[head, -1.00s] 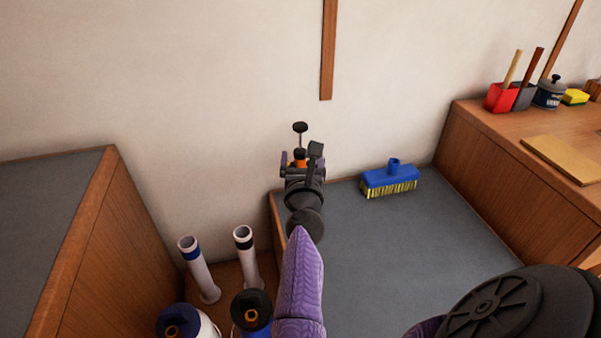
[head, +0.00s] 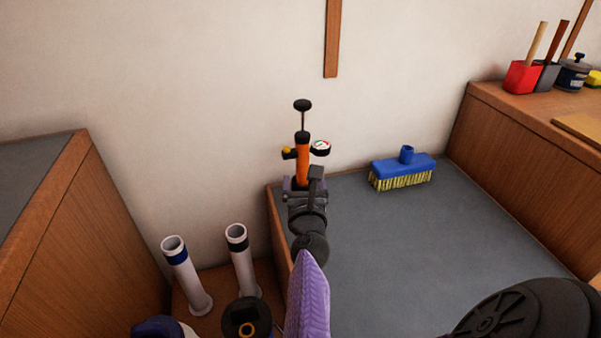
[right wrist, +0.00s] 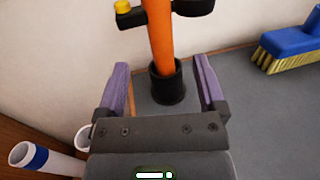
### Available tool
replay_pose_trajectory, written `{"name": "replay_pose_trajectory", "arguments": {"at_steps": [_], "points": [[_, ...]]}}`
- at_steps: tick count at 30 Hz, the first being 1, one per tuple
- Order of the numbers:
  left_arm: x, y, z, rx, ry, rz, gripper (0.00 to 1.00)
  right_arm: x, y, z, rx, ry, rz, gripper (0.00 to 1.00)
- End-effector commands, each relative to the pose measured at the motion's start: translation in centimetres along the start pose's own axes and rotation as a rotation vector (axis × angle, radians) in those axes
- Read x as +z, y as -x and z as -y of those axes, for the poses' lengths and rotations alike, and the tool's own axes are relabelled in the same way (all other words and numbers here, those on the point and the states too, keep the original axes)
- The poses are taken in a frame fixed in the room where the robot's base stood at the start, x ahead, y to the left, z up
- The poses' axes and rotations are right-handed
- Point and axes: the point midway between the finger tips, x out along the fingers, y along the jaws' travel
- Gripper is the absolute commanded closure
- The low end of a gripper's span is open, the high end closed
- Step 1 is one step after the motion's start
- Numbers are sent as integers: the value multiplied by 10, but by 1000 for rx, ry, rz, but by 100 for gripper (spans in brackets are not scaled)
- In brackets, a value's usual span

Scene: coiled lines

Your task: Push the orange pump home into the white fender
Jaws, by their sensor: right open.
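The orange pump (head: 302,163) stands upright by the wall, with a black handle on top, a gauge and a yellow knob. In the right wrist view the pump (right wrist: 159,38) has its lower end in a black cup (right wrist: 167,86) on the grey surface. My right gripper (head: 304,187) is open in front of the pump's lower part. In the right wrist view its purple fingers (right wrist: 163,82) show on either side of the cup; I cannot tell whether they reach around it. A white fender (head: 190,328) with a blue top is cut off at the bottom. My left gripper is not in view.
Two white tubes, one blue-banded (head: 186,275) and one black-banded (head: 242,262), stand on a low wooden shelf. A black top with a gold ring (head: 240,318) is beside them. A blue brush (head: 402,170) lies on the grey surface (head: 400,240), otherwise largely clear. Wooden cabinets flank both sides.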

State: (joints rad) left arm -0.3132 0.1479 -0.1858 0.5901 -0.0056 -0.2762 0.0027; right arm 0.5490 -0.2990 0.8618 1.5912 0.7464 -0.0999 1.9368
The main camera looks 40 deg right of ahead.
Motion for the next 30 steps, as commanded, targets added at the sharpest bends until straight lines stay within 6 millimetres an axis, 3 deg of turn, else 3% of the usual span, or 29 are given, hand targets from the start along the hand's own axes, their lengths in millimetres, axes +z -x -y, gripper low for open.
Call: {"name": "replay_pose_trajectory", "arguments": {"at_steps": [4,15,26,30], "points": [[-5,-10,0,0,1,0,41,-6,-14,0,-2,3,0,11],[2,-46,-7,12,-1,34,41,-8,-90,0,-1,3,-2,11],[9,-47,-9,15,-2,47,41,-2,-100,0,0,1,-1,11],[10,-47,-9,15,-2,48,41,-2,-99,0,0,1,-1,41]]}}
